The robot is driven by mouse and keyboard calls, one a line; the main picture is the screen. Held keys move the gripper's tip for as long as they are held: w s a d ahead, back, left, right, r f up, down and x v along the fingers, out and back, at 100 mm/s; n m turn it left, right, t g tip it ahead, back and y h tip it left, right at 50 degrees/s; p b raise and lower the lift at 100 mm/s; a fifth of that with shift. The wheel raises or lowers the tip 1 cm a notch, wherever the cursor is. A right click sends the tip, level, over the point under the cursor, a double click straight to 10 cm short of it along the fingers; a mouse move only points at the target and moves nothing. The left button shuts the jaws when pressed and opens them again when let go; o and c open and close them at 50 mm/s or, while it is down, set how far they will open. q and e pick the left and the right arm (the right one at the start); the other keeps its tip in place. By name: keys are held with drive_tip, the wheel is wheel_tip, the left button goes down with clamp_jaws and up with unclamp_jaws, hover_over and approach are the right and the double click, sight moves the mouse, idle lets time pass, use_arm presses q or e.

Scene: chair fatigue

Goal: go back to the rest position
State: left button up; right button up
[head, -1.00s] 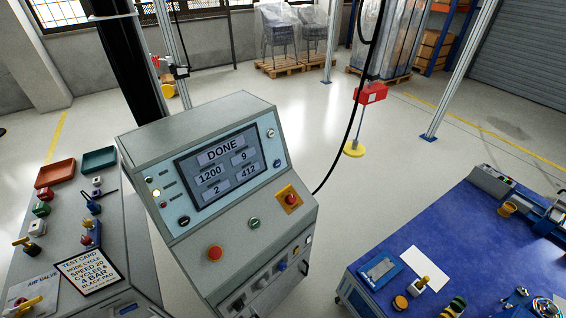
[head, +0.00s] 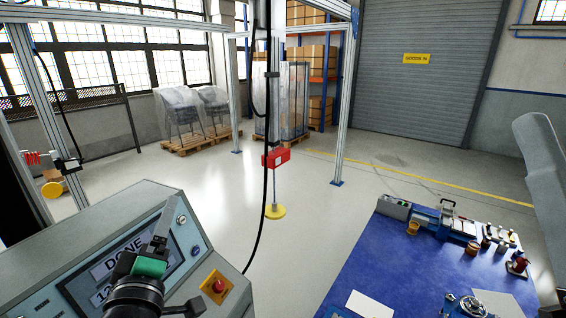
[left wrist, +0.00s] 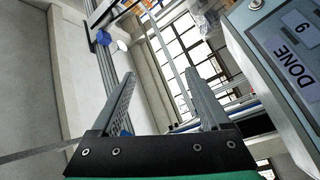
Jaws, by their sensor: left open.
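My left gripper (head: 165,222) is in the head view at the lower left, raised in front of the grey control console (head: 150,200). The console screen (head: 115,262) reads DONE and is partly covered by my gripper and wrist. In the left wrist view my left gripper (left wrist: 160,95) has its two fingers spread wide with nothing between them. The console screen (left wrist: 285,50) shows there at the right, turned on its side. My right gripper is in neither view.
A blue-topped bench (head: 365,265) with small tools and fixtures stands at the lower right. A red box with a yellow foot (head: 275,211) hangs mid-floor beside a black cable. Wrapped chairs (head: 185,110) on pallets stand far back. The floor between is clear.

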use_arm(q)
drive_tip(key=s+d+r+m+t+h, duration=0.2)
drive_tip(key=s+r+m+t, duration=0.3)
drive_tip(key=s+r, duration=0.55)
drive_tip(key=s+d+r+m+t+h, duration=0.1)
drive_tip(key=s+r+m+t+h, duration=0.2)
drive_tip(key=s+r+m, duration=0.6)
wheel_tip(320, 180, up, 28)
drive_tip(key=p, duration=2.6)
drive_tip(key=shift+s+d+r+m, duration=0.15)
drive_tip(key=shift+s+d+m, duration=0.05)
drive_tip(key=shift+d+m, duration=0.1)
